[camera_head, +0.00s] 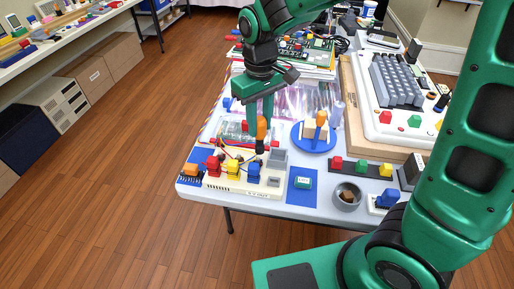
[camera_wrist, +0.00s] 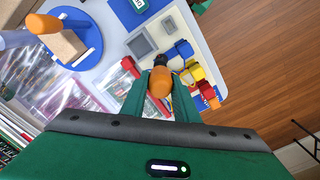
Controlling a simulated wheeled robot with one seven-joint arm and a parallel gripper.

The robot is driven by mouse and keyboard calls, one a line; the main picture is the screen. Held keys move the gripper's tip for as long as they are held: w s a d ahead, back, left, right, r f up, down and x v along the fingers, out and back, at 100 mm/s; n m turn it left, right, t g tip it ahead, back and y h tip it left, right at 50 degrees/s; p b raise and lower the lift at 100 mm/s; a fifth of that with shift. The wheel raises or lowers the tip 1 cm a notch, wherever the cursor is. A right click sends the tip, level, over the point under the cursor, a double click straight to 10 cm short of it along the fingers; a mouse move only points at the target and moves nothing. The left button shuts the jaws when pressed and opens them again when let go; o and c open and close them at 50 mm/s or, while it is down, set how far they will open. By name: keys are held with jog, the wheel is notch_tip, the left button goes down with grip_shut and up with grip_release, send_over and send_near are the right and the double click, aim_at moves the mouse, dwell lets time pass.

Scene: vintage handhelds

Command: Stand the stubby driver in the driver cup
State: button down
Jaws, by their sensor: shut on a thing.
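The stubby driver (camera_head: 261,127) has an orange handle and a dark tip that points down in the head view. My gripper (camera_head: 260,119) is shut on its handle and holds it over the back of a cream board with coloured blocks. In the wrist view the driver (camera_wrist: 159,82) sits between both fingers (camera_wrist: 159,96). I cannot tell for sure which thing is the driver cup.
A blue disc (camera_head: 302,142) holds a wooden block and another orange-handled thing. A dark strip with coloured blocks (camera_head: 347,168) and a keyboard (camera_head: 397,80) lie to the right.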

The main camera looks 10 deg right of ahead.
jog(key=shift+d+r, duration=0.2)
jog(key=shift+d, duration=1.25)
jog(key=shift+d+r, duration=0.15)
jog(key=shift+d, duration=1.25)
jog(key=shift+f, duration=2.65)
jog(key=c, duration=1.3)
grip_release()
notch_tip(320, 180, up, 11)
jog(key=shift+f, duration=0.2)
